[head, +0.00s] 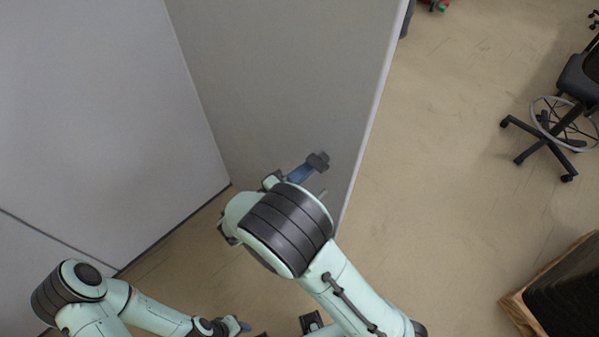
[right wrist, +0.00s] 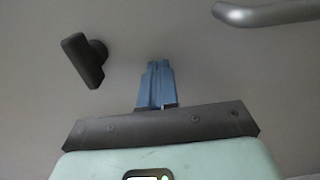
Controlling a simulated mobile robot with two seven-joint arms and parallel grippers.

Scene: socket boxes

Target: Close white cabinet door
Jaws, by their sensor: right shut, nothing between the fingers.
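The white cabinet door (head: 290,75) stands swung out from the pale cabinet front (head: 90,100), with its free edge towards the open floor at right. A dark latch knob (head: 318,161) sits on the door near that edge; the right wrist view shows it (right wrist: 85,60) left of my fingers. My right gripper (head: 303,171) is shut and empty, close to the door face beside the knob; its blue fingers (right wrist: 156,84) are together. I cannot tell whether they touch the door. My left gripper (head: 241,325) is low at the bottom, away from the door; its jaws are unclear.
A grey metal bar (right wrist: 270,12) is at the top right of the right wrist view. A black wheeled chair (head: 565,115) stands at far right. A wood-edged dark box (head: 560,290) is at lower right. The tan floor (head: 450,150) between is clear.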

